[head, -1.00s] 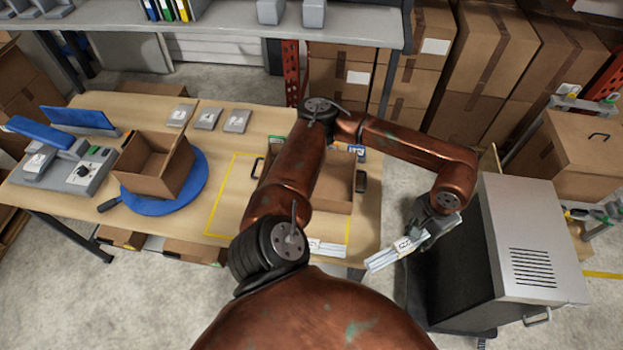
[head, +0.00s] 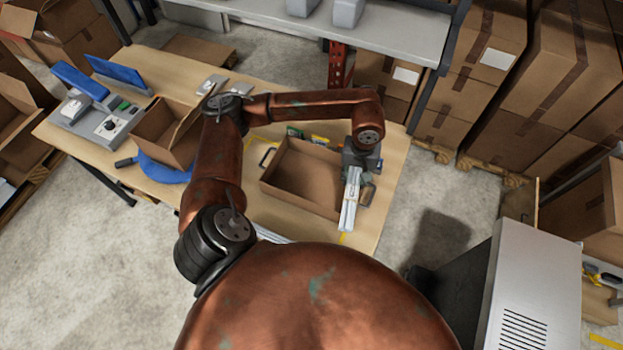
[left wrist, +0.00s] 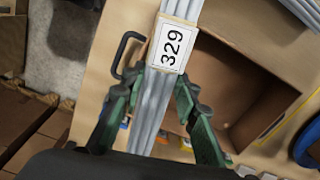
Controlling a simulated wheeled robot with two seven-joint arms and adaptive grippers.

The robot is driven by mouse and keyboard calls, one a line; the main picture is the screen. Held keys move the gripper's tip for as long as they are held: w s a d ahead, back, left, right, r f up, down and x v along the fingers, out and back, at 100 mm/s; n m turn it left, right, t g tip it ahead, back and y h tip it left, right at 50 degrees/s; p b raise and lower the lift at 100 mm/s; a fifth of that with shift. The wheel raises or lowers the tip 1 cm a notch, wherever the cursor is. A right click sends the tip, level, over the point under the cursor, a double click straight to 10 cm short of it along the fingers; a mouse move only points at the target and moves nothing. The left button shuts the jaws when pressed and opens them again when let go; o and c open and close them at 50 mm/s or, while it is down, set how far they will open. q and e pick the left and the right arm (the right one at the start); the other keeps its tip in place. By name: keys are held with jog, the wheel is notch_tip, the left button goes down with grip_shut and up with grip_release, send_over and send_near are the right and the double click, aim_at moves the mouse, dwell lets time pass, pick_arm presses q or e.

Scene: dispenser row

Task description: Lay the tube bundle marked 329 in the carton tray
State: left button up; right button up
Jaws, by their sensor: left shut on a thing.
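The tube bundle marked 329 (head: 350,202) is a sheaf of grey tubes with a white label. My left gripper (head: 358,168) is shut on it and holds it at the right end of the carton tray (head: 300,180). In the left wrist view the label 329 (left wrist: 172,46) is readable and the green fingers of my left gripper (left wrist: 158,88) sit on both sides of the tubes. The tray is open and brown, with dark end handles; its inside looks empty where visible (left wrist: 250,85). Whether the bundle touches the tray is unclear. My right gripper is not in view.
More grey tubes (left wrist: 298,10) lie beside the tray, mostly hidden by my arm in the head view. A cardboard box (head: 165,135) stands on a blue disc at the left. A grey cabinet (head: 520,290) stands at the right, with bare floor between it and the table.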

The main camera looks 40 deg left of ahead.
pick_arm(q)
jog(key=a+n+p, duration=0.3)
jog(key=a+n, duration=0.2)
jog(key=n, duration=0.2)
jog(key=n+p, duration=0.3)
jog(key=n, duration=0.6)
send_near(317, 185)
jog(key=shift+f+p, duration=0.6)
jog(key=shift+p, duration=0.2)
jog(key=shift+f, duration=0.6)
notch_tip(317, 185, down, 2)
jog(key=shift+f+p, duration=0.1)
jog(key=shift+p, duration=0.25)
jog(key=shift+f, duration=0.5)
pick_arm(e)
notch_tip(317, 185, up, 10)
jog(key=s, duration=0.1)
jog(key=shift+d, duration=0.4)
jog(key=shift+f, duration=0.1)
